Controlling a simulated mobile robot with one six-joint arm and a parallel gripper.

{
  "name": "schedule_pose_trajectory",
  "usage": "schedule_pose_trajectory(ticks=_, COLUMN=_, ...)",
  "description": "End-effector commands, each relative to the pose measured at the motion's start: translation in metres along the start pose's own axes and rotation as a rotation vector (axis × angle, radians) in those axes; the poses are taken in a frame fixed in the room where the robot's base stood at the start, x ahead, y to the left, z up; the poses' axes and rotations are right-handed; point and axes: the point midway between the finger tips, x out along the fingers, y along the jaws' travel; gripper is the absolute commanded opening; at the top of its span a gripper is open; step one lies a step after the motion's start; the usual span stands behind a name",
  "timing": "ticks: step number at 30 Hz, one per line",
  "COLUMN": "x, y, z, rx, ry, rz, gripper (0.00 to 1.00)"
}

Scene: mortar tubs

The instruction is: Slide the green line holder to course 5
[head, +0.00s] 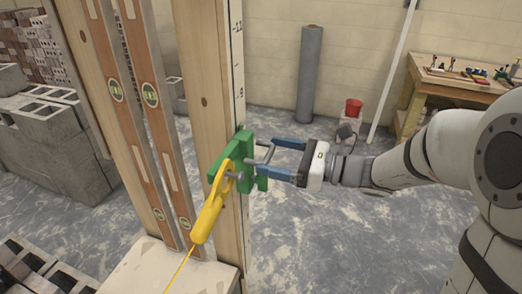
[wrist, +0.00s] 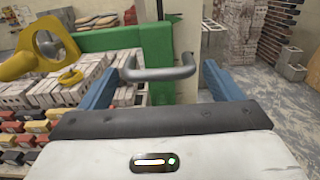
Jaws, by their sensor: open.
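The green line holder (head: 247,163) sits on the wooden pole (head: 213,90), low on its marked edge. It also shows in the wrist view (wrist: 112,42), with a grey bar handle (wrist: 160,72) in front of it. A yellow line reel (head: 208,205) hangs on the holder's left side, its yellow line running down to the lower left. The reel is at the left of the wrist view (wrist: 37,52). My gripper (head: 268,157) is open, its blue fingers on either side of the grey handle. Whether a finger touches the handle I cannot tell.
Two wooden spirit levels (head: 153,95) stand left of the pole. Grey blocks (head: 55,140) are stacked at the left.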

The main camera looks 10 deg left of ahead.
Motion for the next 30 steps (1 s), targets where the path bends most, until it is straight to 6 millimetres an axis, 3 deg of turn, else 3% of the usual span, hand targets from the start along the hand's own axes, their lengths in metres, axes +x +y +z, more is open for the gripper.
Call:
schedule_pose_trajectory(ticks=7, x=0.031, y=0.001, z=0.000, rx=0.000, ry=0.001, rz=0.003, gripper=0.86)
schedule_pose_trajectory(ticks=18, x=0.037, y=0.001, z=0.000, rx=-0.001, ry=0.003, rz=0.001, gripper=0.86)
schedule_pose_trajectory(ticks=30, x=0.037, y=0.001, z=0.000, rx=-0.002, ry=0.002, rz=0.001, gripper=0.53)
